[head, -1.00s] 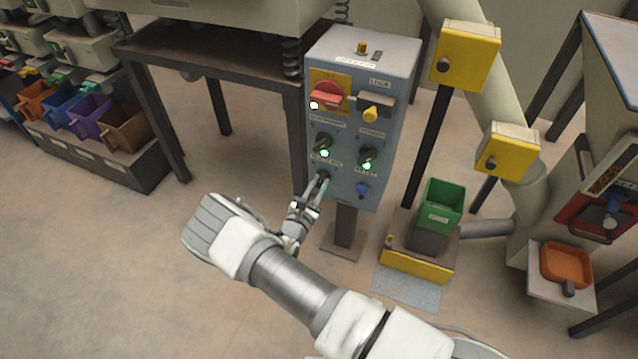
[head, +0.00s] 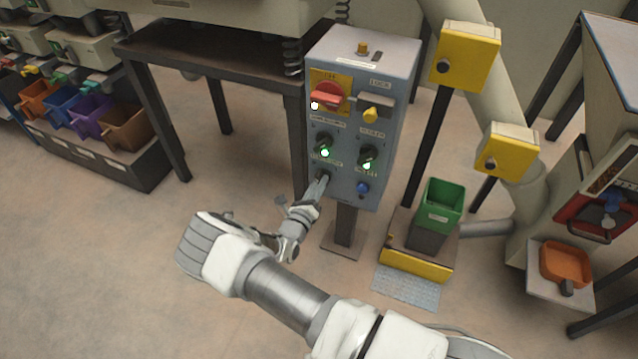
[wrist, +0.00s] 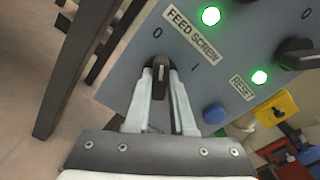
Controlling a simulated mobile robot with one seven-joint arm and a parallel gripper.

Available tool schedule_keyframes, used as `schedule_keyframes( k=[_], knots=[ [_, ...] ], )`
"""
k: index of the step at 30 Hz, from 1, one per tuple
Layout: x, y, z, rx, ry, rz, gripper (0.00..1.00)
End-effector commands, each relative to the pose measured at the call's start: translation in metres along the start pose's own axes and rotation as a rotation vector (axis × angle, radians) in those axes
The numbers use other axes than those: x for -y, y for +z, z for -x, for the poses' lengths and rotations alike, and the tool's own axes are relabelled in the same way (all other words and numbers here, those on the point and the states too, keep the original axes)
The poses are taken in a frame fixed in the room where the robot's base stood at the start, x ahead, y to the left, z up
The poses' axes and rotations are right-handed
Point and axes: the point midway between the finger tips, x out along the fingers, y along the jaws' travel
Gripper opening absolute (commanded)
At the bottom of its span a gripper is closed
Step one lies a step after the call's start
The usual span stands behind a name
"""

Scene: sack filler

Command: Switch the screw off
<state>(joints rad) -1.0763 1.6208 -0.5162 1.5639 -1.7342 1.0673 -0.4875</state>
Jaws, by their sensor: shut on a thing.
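The feed screw switch (wrist: 161,68) is a black rotary knob below the "FEED SCREW" label in the wrist view. It has a 0 mark and an I mark, and its pale line points roughly toward the 0. My gripper (wrist: 161,92) has one finger on each side of the knob and is shut on it. In the head view my gripper (head: 322,184) reaches the lower left of the grey control box (head: 345,190) and hides most of this knob. The green lamp (wrist: 210,16) by the label is lit.
A blue button (wrist: 215,114) sits close to the right of my fingers, under the "RESET" label. Other black knobs (head: 367,153), a red switch (head: 327,95) and a yellow knob (head: 370,114) are higher on the box. A dark table (head: 215,65) stands to the left.

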Motion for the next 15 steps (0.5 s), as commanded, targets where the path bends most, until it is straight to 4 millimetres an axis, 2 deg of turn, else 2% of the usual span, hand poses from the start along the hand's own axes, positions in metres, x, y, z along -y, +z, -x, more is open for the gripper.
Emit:
schedule_keyframes(
  k=[15],
  knots=[
    [-0.0007,-0.0018,0.0013,-0.003,0.002,0.105,0.00]
  ],
)
